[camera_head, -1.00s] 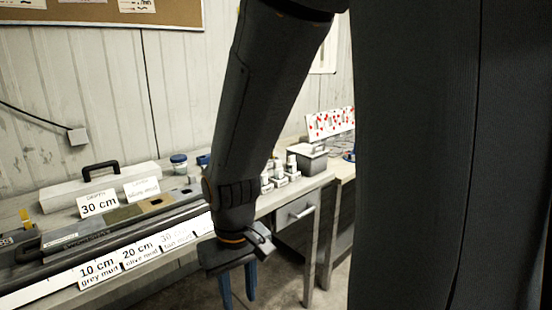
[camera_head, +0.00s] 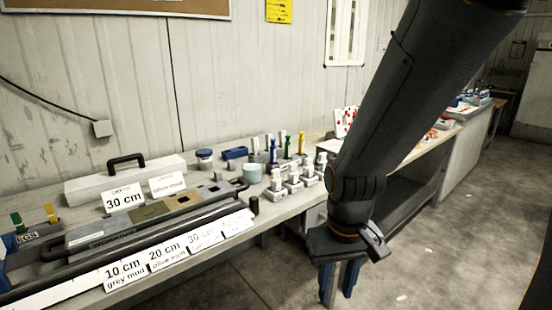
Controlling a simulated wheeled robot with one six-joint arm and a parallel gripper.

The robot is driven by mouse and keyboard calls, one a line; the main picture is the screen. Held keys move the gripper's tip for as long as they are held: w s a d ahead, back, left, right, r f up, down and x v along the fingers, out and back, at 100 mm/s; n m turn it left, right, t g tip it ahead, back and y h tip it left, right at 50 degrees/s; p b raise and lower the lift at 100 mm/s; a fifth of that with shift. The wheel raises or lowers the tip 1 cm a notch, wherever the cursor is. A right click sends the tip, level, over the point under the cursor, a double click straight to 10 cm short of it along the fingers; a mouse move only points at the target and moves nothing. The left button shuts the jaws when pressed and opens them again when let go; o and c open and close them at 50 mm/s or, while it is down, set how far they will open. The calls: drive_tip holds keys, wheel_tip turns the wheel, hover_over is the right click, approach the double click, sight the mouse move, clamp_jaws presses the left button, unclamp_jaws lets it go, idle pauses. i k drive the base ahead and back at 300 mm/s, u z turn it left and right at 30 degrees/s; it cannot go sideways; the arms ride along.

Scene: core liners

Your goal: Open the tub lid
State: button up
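My gripper (camera_head: 339,288) hangs fingers down in front of the bench, lower right of centre. Its blue-tipped fingers are apart with nothing seen between them. No box-shaped tub is visible now; my arm covers the part of the bench where a grey lidded box might stand. I cannot tell whether either is the tub. My gripper is apart from both.
A white case with a black handle (camera_head: 126,178) lies at the back left. A core tray (camera_head: 130,225) with label cards lies along the bench (camera_head: 272,207). Several small white bottles in holders (camera_head: 293,182) stand near my arm.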

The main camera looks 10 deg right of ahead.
sight(334, 146)
drive_tip(key=z, duration=1)
drive_tip(key=k, duration=1.25)
drive_tip(key=z, duration=0.05)
drive_tip(key=i, duration=0.35)
drive_tip(key=u, duration=0.75)
drive_tip(key=i, duration=1.3)
drive_tip(key=z, duration=0.5)
